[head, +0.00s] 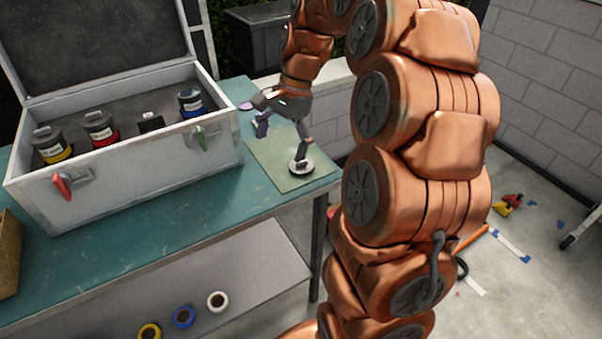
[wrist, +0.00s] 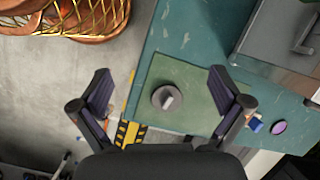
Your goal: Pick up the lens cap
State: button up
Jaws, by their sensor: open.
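The lens cap appears to be the round dark grey disc with a raised grip (wrist: 166,98) lying on a green mat (wrist: 190,72). It also shows in the head view (head: 301,168), near the mat's front edge, partly behind a finger. My gripper (wrist: 161,88) is open and empty, with its fingers spread on either side of the disc in the wrist view. In the head view my gripper (head: 283,141) hangs over the mat. I cannot tell the exact height of the fingertips above the disc.
A large open case (head: 130,182) with several labelled canisters stands on the teal table (head: 125,236), left of the mat. A small purple disc (wrist: 278,127) and a blue item (wrist: 255,124) lie near the mat. Tape rolls (head: 184,317) sit on the lower shelf.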

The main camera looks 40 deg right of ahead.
aim_at(301, 164)
jog(key=w+d+f+m+b, duration=0.1)
jog(key=d+m, duration=0.1)
jog(key=d, duration=0.2)
jog(key=w+d+f+m+t+b, duration=0.1)
jog(key=w+d+f+m, duration=0.1)
jog(key=d, duration=0.2)
jog(key=w+d+f+m, duration=0.1)
jog(key=d+f+m, duration=0.1)
jog(key=d, duration=0.2)
jog(key=shift+w+d+f+y+b, duration=0.2)
jog(key=shift+w+y+b, duration=0.2)
jog(key=shift+s+p+x, duration=0.15)
jog(key=shift+p+x, duration=0.15)
jog(key=shift+x, duration=1.6)
jog(key=shift+s+p+x, duration=0.1)
jog(key=shift+p+x, duration=0.2)
jog(key=shift+x, duration=1.6)
jog(key=c, duration=1)
